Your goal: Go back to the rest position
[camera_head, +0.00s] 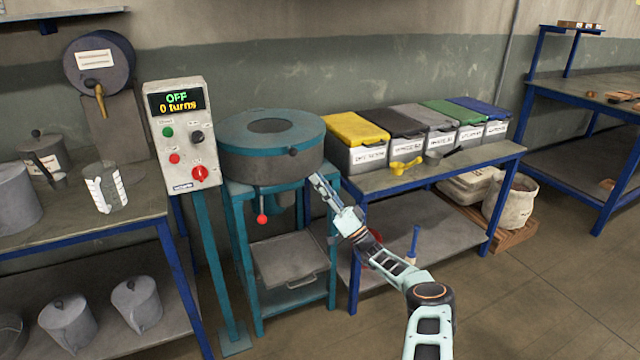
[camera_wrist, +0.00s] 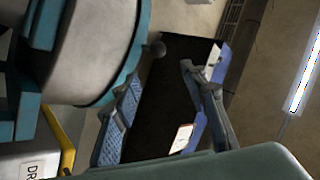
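My gripper (camera_head: 320,187) is raised in front of the right side of the round teal-and-grey machine (camera_head: 272,145), near the left end of the bin table. In the wrist view my gripper (camera_wrist: 160,115) has its two fingers apart, one with a blue ribbed pad on the left and one on the right. I see nothing held between them; a dark surface with pale labels shows behind the gap. The machine's round body (camera_wrist: 95,50) fills the upper left of the wrist view. My arm reaches up from the bottom right of the head view.
A control box (camera_head: 180,135) reading "OFF 0 turns" stands left of the machine. Lidded bins (camera_head: 360,155) and a yellow scoop (camera_head: 405,167) are on the table (camera_head: 390,183). A tray (camera_head: 290,260) sits under the machine. The floor (camera_head: 540,290) at right is clear.

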